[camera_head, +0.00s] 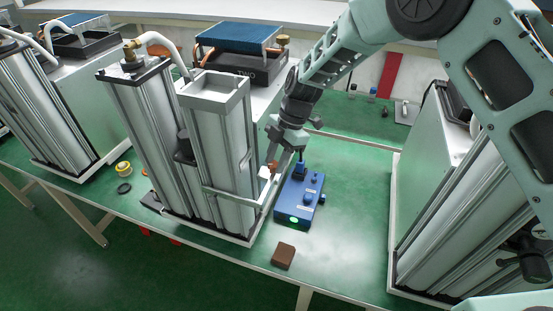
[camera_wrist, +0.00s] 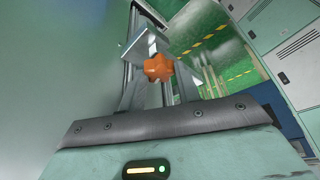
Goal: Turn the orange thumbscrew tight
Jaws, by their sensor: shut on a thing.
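The orange thumbscrew (camera_wrist: 158,67) is a lobed knob in the middle of the wrist view, in front of a grey metal bracket (camera_wrist: 139,47). My gripper (camera_wrist: 160,76) has one finger on each side of the knob and is shut on it. In the head view the thumbscrew (camera_head: 273,166) is a small orange spot, partly hidden by my gripper (camera_head: 278,158), at the right side of the middle sieve column (camera_head: 223,140). The knob's threaded shaft is hidden, so I cannot tell how tight it sits.
A blue control box (camera_head: 299,203) with a green light stands just right of my gripper. A brown block (camera_head: 283,256) lies near the front edge of the green table (camera_head: 345,225). Another column unit (camera_head: 455,210) stands at the right.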

